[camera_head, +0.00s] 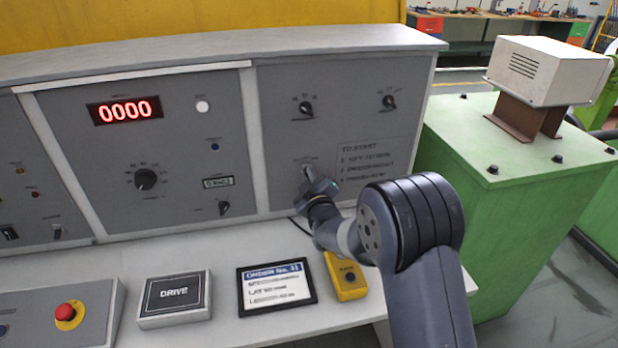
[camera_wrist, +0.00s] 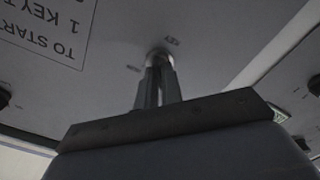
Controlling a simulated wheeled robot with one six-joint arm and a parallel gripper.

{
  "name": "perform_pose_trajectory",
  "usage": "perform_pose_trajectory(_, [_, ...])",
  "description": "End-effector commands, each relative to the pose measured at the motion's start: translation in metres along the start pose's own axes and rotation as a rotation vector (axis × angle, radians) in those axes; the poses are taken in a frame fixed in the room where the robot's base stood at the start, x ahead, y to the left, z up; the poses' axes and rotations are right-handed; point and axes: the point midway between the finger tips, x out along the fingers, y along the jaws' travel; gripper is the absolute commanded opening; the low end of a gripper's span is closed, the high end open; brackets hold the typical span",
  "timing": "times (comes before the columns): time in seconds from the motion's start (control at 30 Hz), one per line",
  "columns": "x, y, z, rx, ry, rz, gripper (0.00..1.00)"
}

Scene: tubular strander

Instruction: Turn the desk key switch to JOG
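The desk key switch (camera_wrist: 159,54) shows in the wrist view as a small light round collar on the grey panel, with small labels beside it. My gripper (camera_wrist: 159,72) points straight at it, its two dark fingers close together at the collar, and they appear shut on the key. The fingers hide the key itself, so I cannot read which position it points to. In the head view my gripper (camera_head: 307,174) touches the lower left of the right-hand panel and covers most of the switch.
Two black knobs (camera_head: 306,108) (camera_head: 389,102) sit above on the same panel, with a printed start notice (camera_head: 366,160) to the right. A yellow pendant box (camera_head: 346,277), an order display (camera_head: 276,286) and a DRIVE box (camera_head: 174,297) lie on the desk below.

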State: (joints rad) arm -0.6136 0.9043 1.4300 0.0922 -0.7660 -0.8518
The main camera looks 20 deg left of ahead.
Motion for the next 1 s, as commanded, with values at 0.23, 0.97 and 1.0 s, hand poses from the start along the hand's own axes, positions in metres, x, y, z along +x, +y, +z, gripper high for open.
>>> perform_pose_trajectory(0.23, [-0.0001, -0.0003, -0.0001, 0.0, 0.0, -0.001, 0.0])
perform_pose_trajectory(0.97, [0.0001, -0.0049, 0.0051, 0.29, 0.004, 0.003, 0.0])
perform_pose_trajectory(1.0, [0.0001, -0.0047, 0.005, 0.323, 0.004, 0.002, 0.0])
